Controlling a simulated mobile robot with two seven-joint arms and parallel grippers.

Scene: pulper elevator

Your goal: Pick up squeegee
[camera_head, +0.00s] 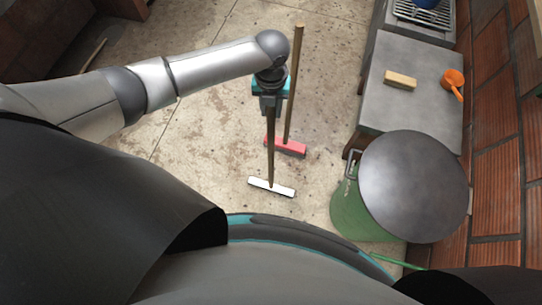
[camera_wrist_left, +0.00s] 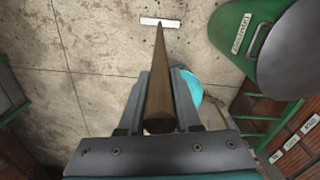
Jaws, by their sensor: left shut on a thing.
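The squeegee has a long brown wooden handle and a white head (camera_head: 271,187) low over the pale floor. My left gripper (camera_head: 270,103) is shut around the upper part of its handle. In the left wrist view the handle (camera_wrist_left: 160,75) stands between the two fingers of the gripper (camera_wrist_left: 158,95) and runs away to the white head (camera_wrist_left: 160,22). I cannot tell whether the head touches the floor. My right gripper is not in view.
A second long-handled tool with a red head (camera_head: 286,146) stands close behind the squeegee. A green barrel (camera_head: 350,205) with a grey lid (camera_head: 413,186) is at the right. A grey counter (camera_head: 420,115) holds a tan block (camera_head: 400,80) and an orange scoop (camera_head: 453,80).

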